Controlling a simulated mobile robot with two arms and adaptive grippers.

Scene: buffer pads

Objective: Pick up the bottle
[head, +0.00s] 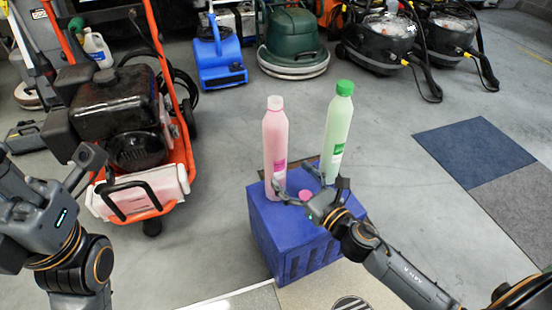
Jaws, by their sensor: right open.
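A pink bottle (275,140) with a pale pink cap stands upright on a blue crate (272,225). A light green bottle (338,130) with a green cap stands upright to its right, on the same crate. My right gripper (294,178) is open and empty, low in front of the two bottles. Its left fingertip overlaps the foot of the pink bottle in the picture; I cannot tell whether it touches. My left gripper (86,168) is at the left, far from the bottles, in front of an orange-framed machine; its jaw opening is unclear.
A small round pink thing (305,195) shows by my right gripper. The orange-framed machine (115,110) stands at the left. A blue blower (218,60), a green floor machine (292,45) and black vacuums (380,42) line the back. Floor right of the crate is clear, with flat mats (470,150).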

